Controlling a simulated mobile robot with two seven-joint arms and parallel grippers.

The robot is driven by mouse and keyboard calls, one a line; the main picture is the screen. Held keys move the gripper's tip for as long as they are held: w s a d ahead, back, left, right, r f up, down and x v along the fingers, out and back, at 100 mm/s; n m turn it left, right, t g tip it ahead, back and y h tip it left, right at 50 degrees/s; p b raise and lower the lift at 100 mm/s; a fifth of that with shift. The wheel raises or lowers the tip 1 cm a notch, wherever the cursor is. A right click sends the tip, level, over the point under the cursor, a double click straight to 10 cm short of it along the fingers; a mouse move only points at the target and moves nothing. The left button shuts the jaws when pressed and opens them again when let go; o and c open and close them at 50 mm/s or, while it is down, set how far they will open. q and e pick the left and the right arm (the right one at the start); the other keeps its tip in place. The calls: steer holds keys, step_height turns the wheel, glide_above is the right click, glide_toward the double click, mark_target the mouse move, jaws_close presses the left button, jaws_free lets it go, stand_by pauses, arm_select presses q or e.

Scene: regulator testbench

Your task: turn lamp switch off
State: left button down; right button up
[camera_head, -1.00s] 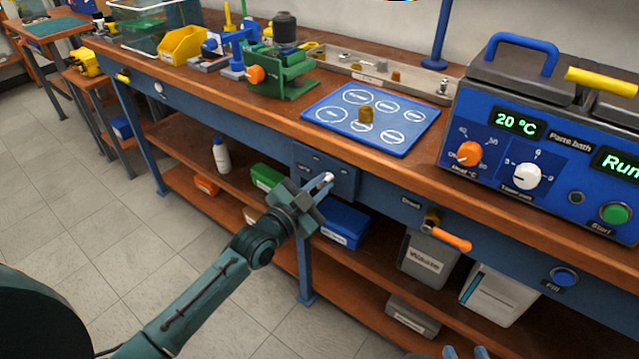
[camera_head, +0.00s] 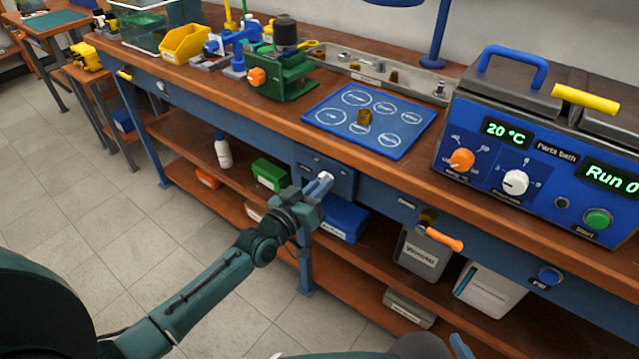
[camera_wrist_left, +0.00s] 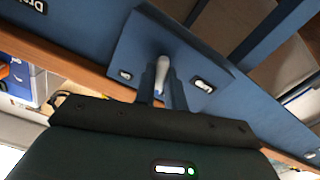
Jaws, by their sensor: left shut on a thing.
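The lamp switch is a small pale lever (camera_head: 327,175) on a blue switch plate (camera_head: 345,183) mounted on the bench's front rail. In the left wrist view the lever (camera_wrist_left: 162,68) stands out from the plate (camera_wrist_left: 180,42), between two small labels whose text I cannot read. My left gripper (camera_head: 319,186) reaches the lever from the front left. In the left wrist view its two fingers (camera_wrist_left: 161,88) are closed around the lever, hiding its lower part. Part of what looks like my right gripper (camera_head: 461,347) shows at the bottom edge, mostly cut off.
An orange-handled valve (camera_head: 443,237) and a blue Fill button (camera_head: 549,277) sit further right on the rail. A blue bin (camera_head: 345,220) and a green box (camera_head: 270,174) stand on the shelf below. The blue parts bath (camera_head: 530,150) stands on the bench.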

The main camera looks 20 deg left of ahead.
arm_select(q)
steer(key=shift+n, duration=2.1)
steer(key=c, duration=1.5)
jaws_free()
steer(key=shift+o, duration=0.2)
steer(key=p+v, duration=0.1)
steer(key=v, duration=1.2)
steer(key=shift+s, duration=0.1)
